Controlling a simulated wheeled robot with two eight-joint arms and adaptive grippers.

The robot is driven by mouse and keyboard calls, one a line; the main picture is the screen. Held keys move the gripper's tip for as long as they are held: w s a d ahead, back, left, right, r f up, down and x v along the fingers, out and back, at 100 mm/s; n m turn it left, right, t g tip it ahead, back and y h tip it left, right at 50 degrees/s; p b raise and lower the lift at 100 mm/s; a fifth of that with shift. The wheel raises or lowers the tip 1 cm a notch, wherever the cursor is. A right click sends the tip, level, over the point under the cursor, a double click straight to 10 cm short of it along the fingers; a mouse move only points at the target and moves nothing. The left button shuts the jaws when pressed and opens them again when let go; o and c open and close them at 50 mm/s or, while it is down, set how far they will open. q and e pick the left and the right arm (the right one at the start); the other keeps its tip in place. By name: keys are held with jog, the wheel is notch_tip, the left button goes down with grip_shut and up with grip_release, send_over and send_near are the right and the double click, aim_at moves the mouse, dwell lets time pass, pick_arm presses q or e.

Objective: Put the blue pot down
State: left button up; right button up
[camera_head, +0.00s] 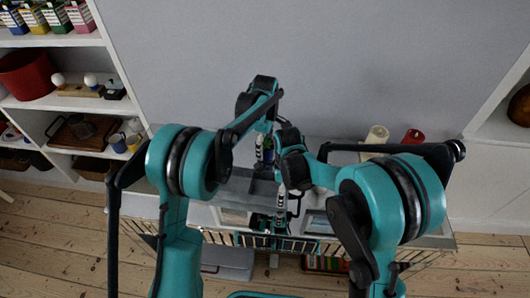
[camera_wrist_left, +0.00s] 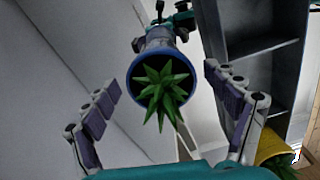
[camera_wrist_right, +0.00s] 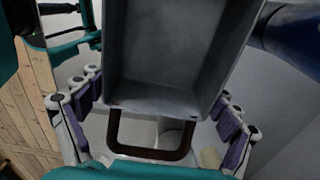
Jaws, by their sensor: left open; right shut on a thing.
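The blue pot (camera_wrist_left: 136,70) holds a spiky green plant (camera_wrist_left: 162,88) and shows between the fingers of my left gripper (camera_wrist_left: 160,82). Those fingers are spread wide, with a gap on both sides of the pot. In the head view my left gripper (camera_head: 262,148) is beside a small blue patch that seems to be the pot (camera_head: 269,156). In the head view my right gripper (camera_head: 281,197) partly hides behind my arm. What lies under the pot is hidden.
A yellow pot (camera_wrist_left: 270,148) stands at the lower right of the left wrist view. A cream candle (camera_head: 377,134) and a red candle (camera_head: 413,137) stand by the wall. White shelves (camera_head: 62,103) hold several things at left. A wire rack stands below my arms.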

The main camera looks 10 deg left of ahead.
pick_arm(q)
notch_tip(320, 180, down, 4)
jog(key=shift+a+r, duration=0.1)
jog(key=shift+a, duration=0.05)
jog(key=c, duration=1.9)
jog(key=shift+o, duration=0.2)
notch_tip(320, 180, up, 10)
jog(key=shift+r, duration=0.2)
notch_tip(320, 180, down, 10)
